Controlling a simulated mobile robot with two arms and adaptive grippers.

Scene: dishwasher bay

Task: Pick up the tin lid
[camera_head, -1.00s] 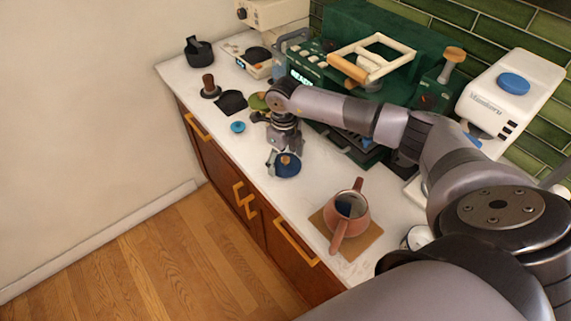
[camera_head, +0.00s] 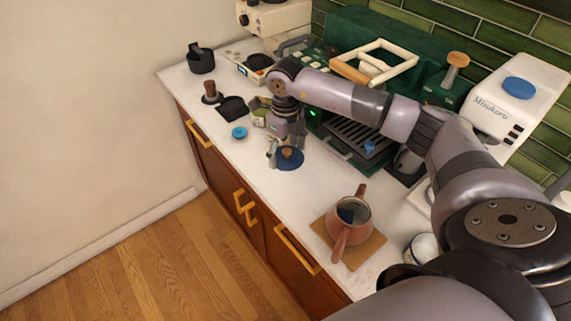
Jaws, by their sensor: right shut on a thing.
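The tin lid is the dark blue round lid (camera_head: 291,163) with a wooden knob, over the counter in the middle of the head view. My right gripper (camera_head: 285,151) points down and is shut on the lid at its knob. Its fingers partly hide the knob and the lid's far side. The lid looks slightly above the counter; the exact gap is hard to tell. My left gripper is not in view.
A small light-blue disc (camera_head: 239,132) lies left of the lid. A wooden-handled tamper (camera_head: 210,93) and a black cup (camera_head: 201,60) stand farther back. A green espresso machine (camera_head: 352,140) is behind my arm. A terracotta jug (camera_head: 352,213) stands on a brown mat (camera_head: 368,250) in front.

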